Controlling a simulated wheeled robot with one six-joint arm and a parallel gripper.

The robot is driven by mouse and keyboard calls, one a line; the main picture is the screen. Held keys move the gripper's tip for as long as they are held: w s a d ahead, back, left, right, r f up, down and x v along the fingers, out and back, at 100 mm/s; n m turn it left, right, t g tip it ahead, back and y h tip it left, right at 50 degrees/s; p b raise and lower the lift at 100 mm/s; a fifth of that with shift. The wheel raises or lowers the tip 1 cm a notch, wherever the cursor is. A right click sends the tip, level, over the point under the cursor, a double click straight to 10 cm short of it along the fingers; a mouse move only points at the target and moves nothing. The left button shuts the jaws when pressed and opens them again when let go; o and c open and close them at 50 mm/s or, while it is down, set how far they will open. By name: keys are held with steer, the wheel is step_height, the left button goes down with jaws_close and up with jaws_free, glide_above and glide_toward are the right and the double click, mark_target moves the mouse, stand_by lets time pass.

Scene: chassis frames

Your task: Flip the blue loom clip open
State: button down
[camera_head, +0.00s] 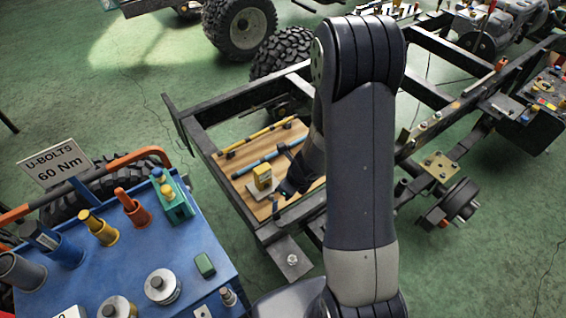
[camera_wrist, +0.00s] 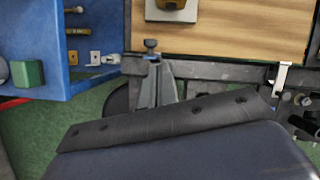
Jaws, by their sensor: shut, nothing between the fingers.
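A blue line (camera_head: 258,162) with dark fittings lies across the wooden board (camera_head: 232,170) inside the chassis frame. The blue clip on it is too small to make out, and I cannot tell whether it is open or shut. My gripper (camera_head: 287,190) is dark and small in the head view, low over the board's right side, close to the line's right end and to the right of a yellow block. It is shut and empty. My forearm hides what lies behind it. The wrist view does not show the blue line.
A yellow block (camera_head: 262,177) stands on a pale plate, also in the wrist view (camera_wrist: 172,4). A yellow line (camera_head: 255,138) lies farther back. Dark frame rails (camera_head: 200,135) border the board.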

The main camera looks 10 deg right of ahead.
steer(key=w+r, duration=0.3)
steer(key=r, duration=0.4)
steer(key=shift+a, duration=0.3)
steer(key=shift+f, duration=0.2)
stand_by(0.4)
step_height(320, 180, down, 7)
steer(key=s+b, duration=0.1)
steer(key=s, duration=0.2)
steer(key=shift+d, duration=0.3)
steer(key=shift+r, duration=0.1)
steer(key=shift+w+r, duration=0.1)
steer(key=shift+r, duration=0.05)
stand_by(0.4)
